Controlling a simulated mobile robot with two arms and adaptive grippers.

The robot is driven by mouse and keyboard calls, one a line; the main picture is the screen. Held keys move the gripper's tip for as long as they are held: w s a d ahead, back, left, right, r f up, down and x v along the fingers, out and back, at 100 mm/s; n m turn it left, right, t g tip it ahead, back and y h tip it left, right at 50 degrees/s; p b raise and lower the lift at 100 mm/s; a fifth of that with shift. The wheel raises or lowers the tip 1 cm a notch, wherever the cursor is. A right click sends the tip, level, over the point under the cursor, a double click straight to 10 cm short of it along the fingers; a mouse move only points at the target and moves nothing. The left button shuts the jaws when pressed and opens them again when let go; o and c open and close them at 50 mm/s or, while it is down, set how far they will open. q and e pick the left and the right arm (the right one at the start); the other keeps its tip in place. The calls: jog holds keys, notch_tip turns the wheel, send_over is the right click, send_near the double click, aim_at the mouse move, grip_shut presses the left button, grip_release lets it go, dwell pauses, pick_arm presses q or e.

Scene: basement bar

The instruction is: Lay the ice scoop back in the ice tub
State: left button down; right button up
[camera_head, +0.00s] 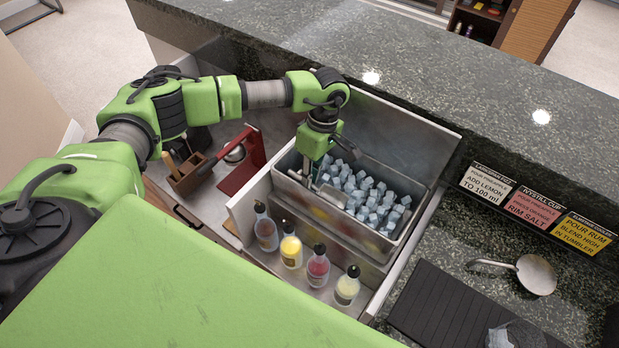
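The ice tub (392,250) is a metal bin set in the open metal well of the bar, with pale blue ice cubes (372,203) inside. My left gripper (316,178) points down over the tub's left end. It appears shut on the grey metal ice scoop (332,196), whose flat part shows by the tub's front rim. The wrist partly hides the fingers and the scoop's handle. I cannot tell whether the scoop touches the rim or ice. My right gripper is not in view.
Several bottles (318,268) with dark caps stand in front of the tub. A red stand (242,165) and a wooden caddy (190,175) are left. A round metal utensil (535,275), a black mat (440,305) and recipe signs (535,207) are right.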

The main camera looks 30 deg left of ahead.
pick_arm(q)
jog(key=c, duration=2)
grip_release()
jog(key=shift+f, duration=0.15)
